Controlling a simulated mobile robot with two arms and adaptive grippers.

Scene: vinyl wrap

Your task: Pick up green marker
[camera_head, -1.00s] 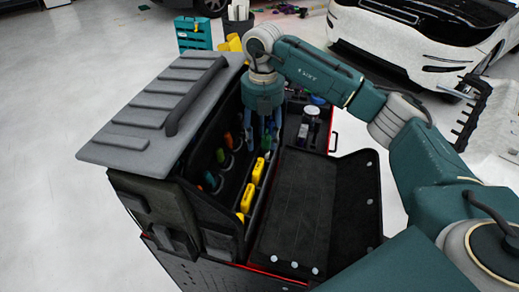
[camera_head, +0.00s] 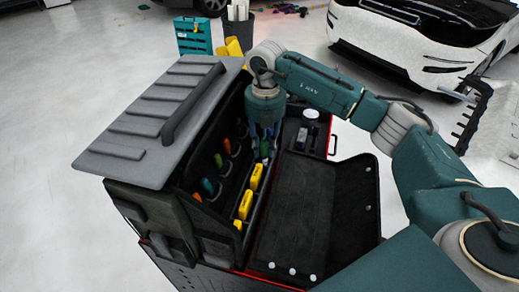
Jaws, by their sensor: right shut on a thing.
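My right gripper (camera_head: 264,143) reaches down from above into the open tool case (camera_head: 228,190). Its fingers are shut on the green marker (camera_head: 264,149), of which a small green part shows between and below the fingertips. The rest of the marker is hidden by the fingers. My left gripper is not in view.
Several yellow tools (camera_head: 256,177) stand in a row in front of the markers. The case's grey ridged lid (camera_head: 130,140) is at the left, a black flap (camera_head: 320,205) at the right. A white car (camera_head: 430,40) stands behind.

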